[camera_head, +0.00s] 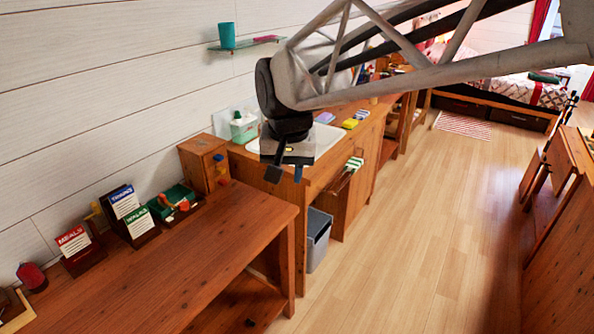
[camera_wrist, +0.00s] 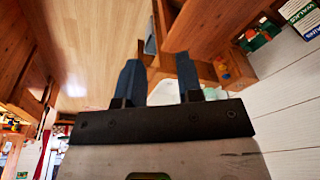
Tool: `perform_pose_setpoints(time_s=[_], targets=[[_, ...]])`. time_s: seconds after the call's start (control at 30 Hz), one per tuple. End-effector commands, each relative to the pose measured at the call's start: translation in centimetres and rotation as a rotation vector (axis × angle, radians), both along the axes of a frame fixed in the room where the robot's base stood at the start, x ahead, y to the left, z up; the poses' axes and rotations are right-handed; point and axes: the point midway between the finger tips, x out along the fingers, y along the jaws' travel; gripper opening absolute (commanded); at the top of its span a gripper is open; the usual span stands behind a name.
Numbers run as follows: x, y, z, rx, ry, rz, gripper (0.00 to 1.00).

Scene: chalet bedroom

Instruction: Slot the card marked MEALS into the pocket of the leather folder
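The red-and-white card marked MEALS (camera_head: 73,242) stands tilted back in a dark brown holder (camera_head: 86,263) near the wall, at the left of the wooden table. To its right, a blue-topped card (camera_head: 123,201) and a green-topped card (camera_head: 139,222) stand in a larger dark brown holder (camera_head: 148,239); I cannot tell whether this is the leather folder. Those two cards also show in the wrist view's top right corner. My gripper (camera_head: 286,170) is open and empty, with its blue fingers (camera_wrist: 159,80) apart. It hangs in front of the counter, far right of the MEALS card.
A shelf with a teal cup (camera_head: 227,36) is on the wall. The table's front part is clear.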

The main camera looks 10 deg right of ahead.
Motion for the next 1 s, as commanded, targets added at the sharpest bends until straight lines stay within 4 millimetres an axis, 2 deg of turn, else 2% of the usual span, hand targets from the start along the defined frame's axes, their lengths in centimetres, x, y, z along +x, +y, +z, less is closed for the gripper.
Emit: perform_pose_setpoints(time_s=[0.1, 0.3, 0.6, 0.8, 1.0], targets=[[-3.1, -2.2, -0.5, -0.009, -0.013, 0.025, 0.33], [-8.1, -5.1, -2.0, -0.029, -0.031, 0.076, 0.33], [-14.8, -8.2, -4.8, -0.059, -0.052, 0.147, 0.33], [-17.1, -9.0, -5.9, -0.071, -0.059, 0.173, 0.33], [-17.6, -9.1, -6.2, -0.074, -0.059, 0.179, 0.33]])
